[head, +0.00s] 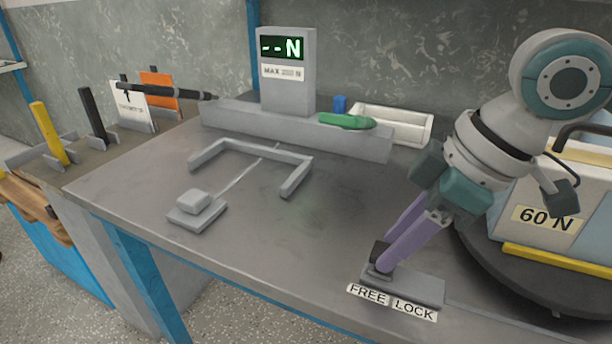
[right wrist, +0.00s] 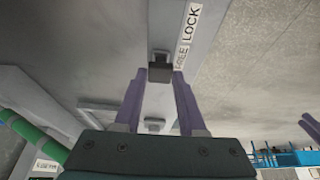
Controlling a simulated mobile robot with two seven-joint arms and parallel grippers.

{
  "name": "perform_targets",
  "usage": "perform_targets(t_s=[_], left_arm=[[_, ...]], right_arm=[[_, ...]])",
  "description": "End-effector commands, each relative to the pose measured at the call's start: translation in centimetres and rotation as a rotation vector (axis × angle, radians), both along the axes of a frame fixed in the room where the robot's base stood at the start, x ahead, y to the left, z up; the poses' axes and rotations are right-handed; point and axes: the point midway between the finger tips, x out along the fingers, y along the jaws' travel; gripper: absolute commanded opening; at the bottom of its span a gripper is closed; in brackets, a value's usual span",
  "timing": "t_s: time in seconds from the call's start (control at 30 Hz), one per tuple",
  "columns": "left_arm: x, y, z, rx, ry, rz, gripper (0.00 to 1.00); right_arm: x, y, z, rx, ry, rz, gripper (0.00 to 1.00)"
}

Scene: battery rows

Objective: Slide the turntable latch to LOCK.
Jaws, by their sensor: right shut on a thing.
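The latch is a small dark knob (head: 380,249) on a grey plate (head: 425,287) at the table's front right. It sits at the plate's left end, above the word FREE on the label (head: 390,302); LOCK is on the right. My right gripper (head: 382,262) reaches down from the upper right, its purple fingers shut on the knob. In the right wrist view the knob (right wrist: 160,72) is between the fingertips (right wrist: 160,78). The dark round turntable (head: 535,290) lies right of the plate, partly hidden by my arm. My left gripper is not in view.
A box marked 60 N (head: 545,218) stands on the turntable close to my right arm. A grey U-shaped frame (head: 250,153) and a small block (head: 194,203) are on the table's left half. A display post (head: 287,92) and a white tray (head: 408,122) are behind. The table middle is clear.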

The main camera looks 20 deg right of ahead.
Motion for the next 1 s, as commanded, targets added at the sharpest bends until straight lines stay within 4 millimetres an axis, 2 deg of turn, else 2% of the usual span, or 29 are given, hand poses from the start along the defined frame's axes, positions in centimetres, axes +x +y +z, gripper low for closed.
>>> perform_targets(t_s=[0.1,1.0], left_arm=[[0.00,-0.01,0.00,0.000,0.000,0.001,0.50],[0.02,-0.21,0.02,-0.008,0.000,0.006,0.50]], right_arm=[[-0.02,0.01,0.01,0.000,0.000,0.000,0.00],[-0.02,0.03,0.01,0.001,0.001,0.000,0.00]])
